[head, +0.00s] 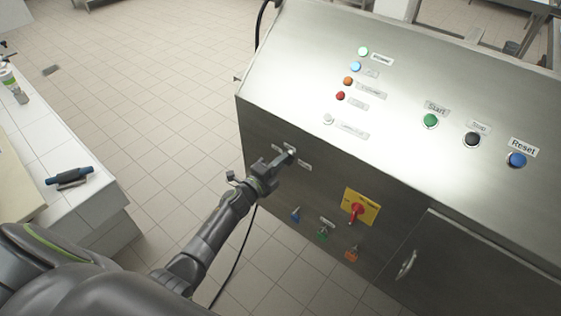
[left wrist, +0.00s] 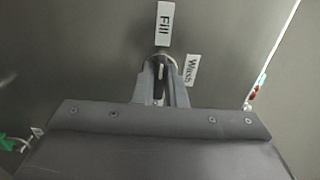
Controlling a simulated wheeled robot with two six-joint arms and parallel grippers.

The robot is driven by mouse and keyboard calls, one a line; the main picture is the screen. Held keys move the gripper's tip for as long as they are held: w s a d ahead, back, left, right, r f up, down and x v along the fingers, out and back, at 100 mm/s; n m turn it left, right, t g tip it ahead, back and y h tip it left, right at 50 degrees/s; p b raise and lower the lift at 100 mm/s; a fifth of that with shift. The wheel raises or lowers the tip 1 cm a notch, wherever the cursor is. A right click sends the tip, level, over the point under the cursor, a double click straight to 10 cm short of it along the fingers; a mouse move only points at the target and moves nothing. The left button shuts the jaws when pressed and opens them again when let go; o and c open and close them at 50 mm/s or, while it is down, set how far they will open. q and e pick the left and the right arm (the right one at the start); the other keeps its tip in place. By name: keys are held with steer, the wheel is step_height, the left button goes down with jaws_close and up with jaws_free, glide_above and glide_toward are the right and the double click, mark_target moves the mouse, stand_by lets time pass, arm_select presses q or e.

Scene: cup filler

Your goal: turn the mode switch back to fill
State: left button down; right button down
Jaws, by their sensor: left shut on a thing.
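The mode switch (left wrist: 160,68) is a small round knob on the steel front of the machine, mostly hidden between my fingers. A short pale mark on it lies roughly in line with the "Fill" label (left wrist: 164,24) above it in the left wrist view. The "Wash" label (left wrist: 191,70) is to the right of the switch there. My left gripper (head: 289,153) is at the switch in the head view, and the left wrist view shows its fingers (left wrist: 160,80) shut on the knob. My right gripper is not in view.
The red rotary switch on a yellow plate (head: 361,207) is to the lower right of my gripper. Coloured connectors (head: 322,233) sit below. The sloped panel above carries lamps and the Start (head: 430,121), Stop and Reset buttons. A white tiled counter (head: 88,200) stands at left.

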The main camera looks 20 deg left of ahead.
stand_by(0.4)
arm_select(q)
steer(key=c, duration=1.5)
jaws_free()
steer(key=shift+s, duration=0.1)
steer(key=b+v, duration=0.1)
steer(key=v, duration=1.6)
steer(key=shift+s+a+b, duration=0.1)
steer(key=shift+b, duration=0.3)
